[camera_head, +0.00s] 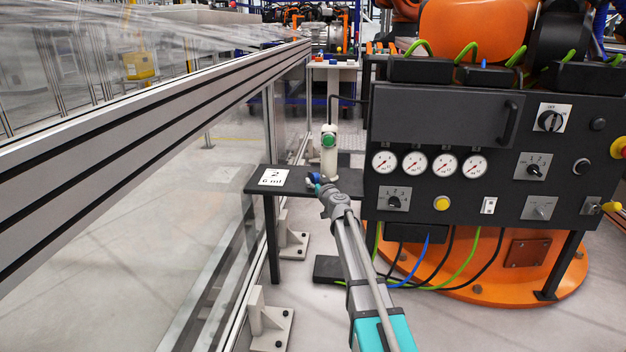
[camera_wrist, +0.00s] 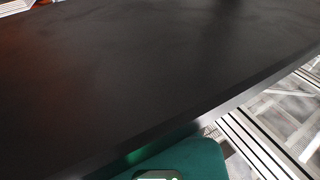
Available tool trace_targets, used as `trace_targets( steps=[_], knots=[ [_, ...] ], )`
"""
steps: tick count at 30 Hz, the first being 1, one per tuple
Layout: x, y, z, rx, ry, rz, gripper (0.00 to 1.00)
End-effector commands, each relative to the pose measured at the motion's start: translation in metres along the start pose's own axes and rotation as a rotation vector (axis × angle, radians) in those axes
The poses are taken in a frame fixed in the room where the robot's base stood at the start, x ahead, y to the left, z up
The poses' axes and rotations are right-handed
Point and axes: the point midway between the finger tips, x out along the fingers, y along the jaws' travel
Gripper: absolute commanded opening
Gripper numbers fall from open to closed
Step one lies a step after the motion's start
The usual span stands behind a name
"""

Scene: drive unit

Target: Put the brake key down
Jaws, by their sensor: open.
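My gripper (camera_head: 318,186) is at the near edge of a small black table (camera_head: 350,184), low over its top. Its jaws are open. A small blue thing (camera_head: 312,178) shows right at the gripper's tip; it is too small to tell whether it is the brake key or part of the gripper. In the wrist view, the bare black table top (camera_wrist: 150,75) fills most of the picture, and a teal part of my gripper (camera_wrist: 195,160) shows at the bottom. No brake key can be made out clearly in either view.
A white card marked 2 (camera_head: 273,177) lies on the table's left end. A cream upright device with a green front (camera_head: 329,150) stands at the back. A black control panel (camera_head: 480,150) with gauges and knobs rises to the right. A rail fence (camera_head: 150,105) runs along the left.

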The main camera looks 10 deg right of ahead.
Motion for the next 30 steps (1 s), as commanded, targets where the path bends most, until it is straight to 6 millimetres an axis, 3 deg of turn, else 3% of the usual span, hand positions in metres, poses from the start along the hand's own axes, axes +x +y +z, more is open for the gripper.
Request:
trace_targets(
  steps=[1, 8, 21, 30],
  knots=[
    [-0.009, -0.002, 0.002, 0.004, -0.001, 0.000, 0.67],
    [-0.010, -0.002, -0.010, 0.004, -0.001, 0.000, 0.67],
    [-0.084, -0.001, -0.010, 0.002, 0.000, 0.001, 0.67],
    [-0.116, -0.001, -0.010, 0.001, 0.000, 0.000, 0.67]
  ],
)
